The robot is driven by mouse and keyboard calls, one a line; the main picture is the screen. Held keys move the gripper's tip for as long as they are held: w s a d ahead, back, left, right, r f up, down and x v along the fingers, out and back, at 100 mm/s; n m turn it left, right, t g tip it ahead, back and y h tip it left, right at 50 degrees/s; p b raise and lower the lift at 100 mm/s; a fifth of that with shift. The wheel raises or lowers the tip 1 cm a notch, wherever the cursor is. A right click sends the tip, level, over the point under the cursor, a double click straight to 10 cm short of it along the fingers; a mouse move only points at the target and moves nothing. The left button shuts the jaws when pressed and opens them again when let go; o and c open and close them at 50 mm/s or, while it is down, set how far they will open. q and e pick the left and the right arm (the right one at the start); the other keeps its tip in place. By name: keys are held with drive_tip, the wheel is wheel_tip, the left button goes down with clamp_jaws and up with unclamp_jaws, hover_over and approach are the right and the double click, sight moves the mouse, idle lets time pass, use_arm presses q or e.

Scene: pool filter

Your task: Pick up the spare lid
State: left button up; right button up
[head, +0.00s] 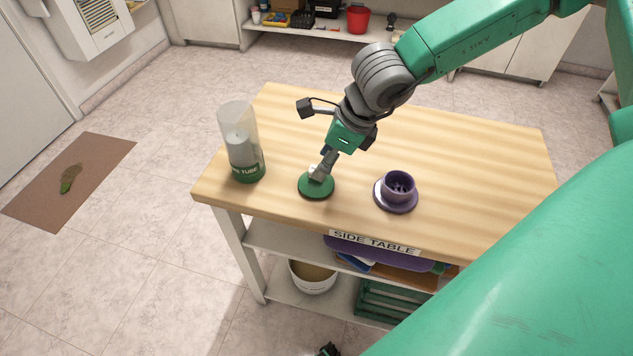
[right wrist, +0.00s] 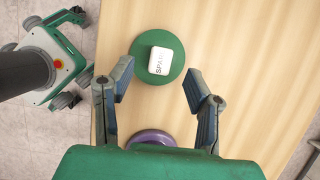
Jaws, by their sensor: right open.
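The spare lid is a green disc (head: 312,191) lying flat on the wooden side table, near its front left edge. In the right wrist view the lid (right wrist: 158,76) carries a square white knob marked "SPAR…". My right gripper (head: 322,172) points down over the lid in the head view, its fingers partly hiding the knob. In the right wrist view my right gripper (right wrist: 159,85) is open and empty, fingers spread to either side, with the lid ahead of and between the fingertips. I cannot tell whether they touch it. My left gripper is not in view.
A clear tube with a green base (head: 249,174) stands left of the lid. A purple flanged cup (head: 397,194) stands to the right. The side table (head: 480,150) is clear at right. A white bucket (head: 312,278) and green crate (head: 385,300) sit on the shelf below.

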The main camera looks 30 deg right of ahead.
sight(311, 188)
drive_tip(key=b+x, duration=0.1)
drive_tip(key=x, duration=0.3)
drive_tip(key=shift+w, duration=0.1)
drive_tip(key=c, duration=1)
drive_tip(key=shift+r, duration=0.1)
